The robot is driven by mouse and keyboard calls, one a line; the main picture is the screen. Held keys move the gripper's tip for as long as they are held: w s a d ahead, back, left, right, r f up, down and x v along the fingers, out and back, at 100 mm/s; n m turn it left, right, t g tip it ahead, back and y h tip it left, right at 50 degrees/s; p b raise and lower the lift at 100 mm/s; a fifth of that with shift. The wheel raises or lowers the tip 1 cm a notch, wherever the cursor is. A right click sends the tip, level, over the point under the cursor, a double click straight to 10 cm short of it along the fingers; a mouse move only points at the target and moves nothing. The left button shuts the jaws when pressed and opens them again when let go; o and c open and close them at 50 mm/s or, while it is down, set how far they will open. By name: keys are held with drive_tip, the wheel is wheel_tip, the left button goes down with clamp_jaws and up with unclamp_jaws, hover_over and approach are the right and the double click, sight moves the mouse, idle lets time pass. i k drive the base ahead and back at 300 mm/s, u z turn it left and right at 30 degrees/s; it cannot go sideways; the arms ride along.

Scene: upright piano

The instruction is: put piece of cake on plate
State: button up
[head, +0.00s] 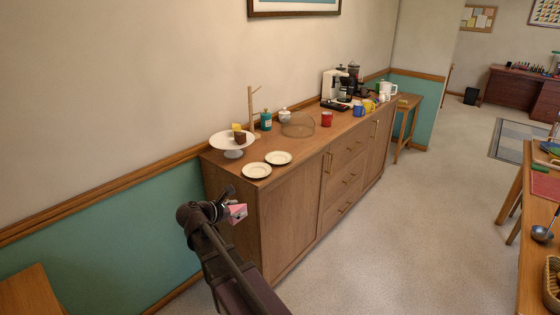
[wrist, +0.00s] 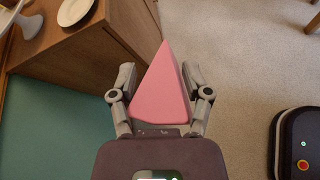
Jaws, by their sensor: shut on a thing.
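A pink wedge-shaped piece of cake (wrist: 162,88) is held between the fingers of my gripper (wrist: 160,98), with its point facing away in the wrist view. In the head view my gripper (head: 232,208) is shut on the pink cake (head: 238,213) in the air in front of the sideboard's near end. Two white plates lie on the sideboard top beyond it: the nearer plate (head: 256,171) and the farther plate (head: 278,158). Both look empty. The wrist view shows part of a white plate (wrist: 75,10) at the top.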

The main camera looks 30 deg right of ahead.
sight(278, 159)
drive_tip(key=u, duration=0.6)
drive_tip(key=k, duration=0.1)
drive_tip(key=z, duration=2.65)
drive_tip(key=i, duration=1.65)
